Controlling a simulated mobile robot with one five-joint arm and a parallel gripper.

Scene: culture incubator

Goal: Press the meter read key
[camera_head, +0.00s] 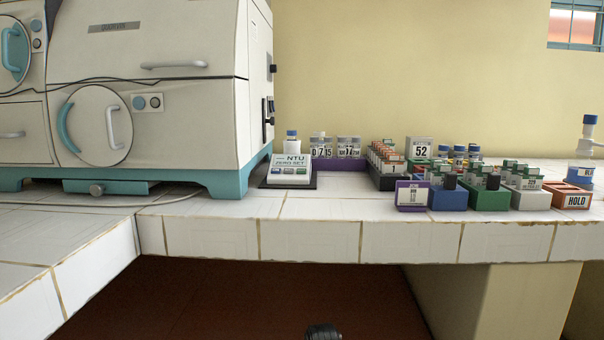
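The meter (291,166) is a small white unit with a sloped face, on a dark base on the white tiled bench, just right of the big incubator. Its face reads "NTU" and "ZERO SET". A row of small keys (289,171) runs along its lower front. Their labels are too small to read, so I cannot tell which is the read key. A dark rounded part, apparently of my arm, shows at the bottom edge, well below and apart from the meter. No gripper fingers show.
The large cream and teal incubator (170,50) fills the left. Vial racks and coloured blocks, including a purple one (411,195) and a green one (489,199), crowd the bench right of the meter. Bare tiles (230,207) lie before the meter, up to the bench's front edge.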

